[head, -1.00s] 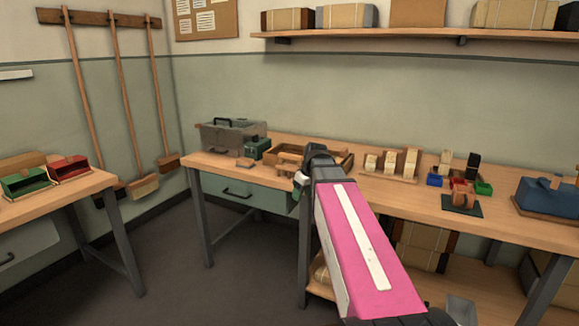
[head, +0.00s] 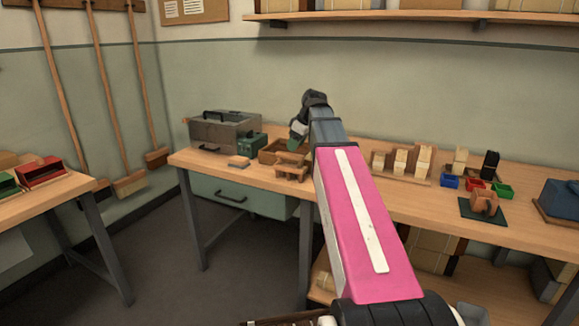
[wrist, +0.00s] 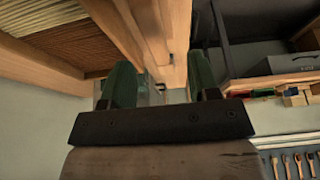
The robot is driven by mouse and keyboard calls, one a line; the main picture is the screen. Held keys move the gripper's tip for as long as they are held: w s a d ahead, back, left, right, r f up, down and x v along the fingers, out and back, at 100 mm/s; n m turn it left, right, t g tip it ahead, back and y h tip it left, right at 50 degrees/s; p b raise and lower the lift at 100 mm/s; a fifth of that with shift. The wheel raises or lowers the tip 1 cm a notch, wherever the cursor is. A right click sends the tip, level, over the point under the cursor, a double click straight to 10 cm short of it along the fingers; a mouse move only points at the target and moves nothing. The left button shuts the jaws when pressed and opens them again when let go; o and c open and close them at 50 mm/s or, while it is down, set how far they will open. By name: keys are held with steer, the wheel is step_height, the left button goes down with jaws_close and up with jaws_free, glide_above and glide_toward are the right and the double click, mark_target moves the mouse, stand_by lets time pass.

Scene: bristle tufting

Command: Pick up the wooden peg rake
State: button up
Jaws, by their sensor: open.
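My gripper (head: 298,130) is open and hangs above the bench near its back, at the end of my pink arm. In the wrist view, its two green fingers (wrist: 160,78) stand apart, with pale wooden beams seen beyond and between them. A small wooden piece with leg-like parts (head: 292,167) rests on the bench below and in front of the gripper. It may be the peg rake, but it is too small to be sure. My gripper is apart from it.
A grey toolbox (head: 222,133), a green box (head: 252,144), a wooden tray (head: 270,155) and a wooden block (head: 239,161) are close by. To the right stand brush blocks (head: 401,163), small coloured bins (head: 475,187) and a blue case (head: 560,200). Long-handled brooms hang at left.

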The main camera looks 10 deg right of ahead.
mark_target(291, 154)
steer(key=shift+w+x, duration=0.2)
steer(key=shift+x, duration=3.95)
steer(key=shift+d, duration=0.2)
steer(key=c, duration=0.6)
